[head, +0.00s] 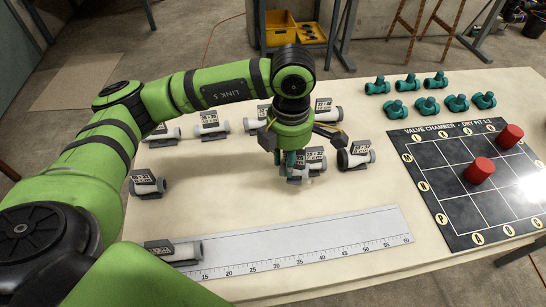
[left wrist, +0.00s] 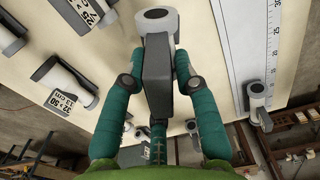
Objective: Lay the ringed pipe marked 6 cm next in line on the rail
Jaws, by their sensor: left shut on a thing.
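My left gripper (head: 291,160) is over the middle of the table, pointing down. In the left wrist view its teal fingers (left wrist: 157,82) are shut on a grey pipe (left wrist: 156,58) with a pale round end. In the head view this held pipe (head: 295,177) is partly hidden by the fingers; I cannot read its mark or tell whether it touches the table. The rail (head: 300,247) is a white strip with a numbered scale at the front. One labelled pipe (head: 178,252) lies at its left end. My right gripper is not in view.
Other labelled pipes lie around the gripper, including one at the left (head: 147,184), one behind (head: 211,124) and one close right (head: 356,156). Teal valves (head: 427,106) and a black chart (head: 465,195) with red cylinders (head: 480,171) are right. The rail's right part is clear.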

